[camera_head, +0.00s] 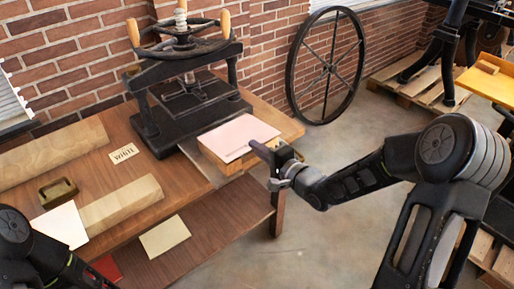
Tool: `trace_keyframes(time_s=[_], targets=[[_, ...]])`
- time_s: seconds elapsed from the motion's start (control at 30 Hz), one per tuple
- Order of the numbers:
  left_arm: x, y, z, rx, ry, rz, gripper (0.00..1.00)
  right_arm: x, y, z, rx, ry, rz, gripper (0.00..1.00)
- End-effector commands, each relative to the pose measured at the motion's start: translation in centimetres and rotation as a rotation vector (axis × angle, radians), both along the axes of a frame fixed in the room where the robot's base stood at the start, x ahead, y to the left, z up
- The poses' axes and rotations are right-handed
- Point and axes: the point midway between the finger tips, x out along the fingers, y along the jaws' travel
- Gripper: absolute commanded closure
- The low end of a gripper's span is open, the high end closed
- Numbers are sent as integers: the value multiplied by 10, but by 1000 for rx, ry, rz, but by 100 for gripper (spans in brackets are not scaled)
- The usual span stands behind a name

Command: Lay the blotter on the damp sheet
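A pale pink sheet (236,137), which looks like the blotter, lies flat on a wooden board (232,166) at the front of the black press. No separate damp sheet shows under it; whatever lies beneath is hidden. My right gripper (258,149) is at the front right edge of the pink sheet, its dark fingertips overlapping that edge in this view. I cannot tell whether the fingers are closed on the sheet. Of my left arm only dark links show at the lower left; its gripper is out of view.
The black press (152,129) stands behind the board on the wooden table (107,194). A white sheet (62,226), a brass-coloured block (57,193), a small lettered card (124,153) and long wooden pieces (121,204) lie left. A cream sheet (165,235) is on the lower shelf.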

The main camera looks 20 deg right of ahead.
Motion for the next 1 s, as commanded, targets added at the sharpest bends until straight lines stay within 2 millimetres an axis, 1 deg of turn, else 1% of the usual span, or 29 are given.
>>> trace_keyframes(time_s=[0.63, 0.93, 0.97, 1.0], targets=[[0, 0, -1, 0, 0, 0, 64, 0, 0, -1, 0, 0, 0, 100], [0, 0, -1, 0, 0, 0, 64, 0, 0, -1, 0, 0, 0, 75], [0, 0, -1, 0, 0, 0, 64, 0, 0, -1, 0, 0, 0, 73], [0, 0, -1, 0, 0, 0, 64, 0, 0, -1, 0, 0, 0, 73]])
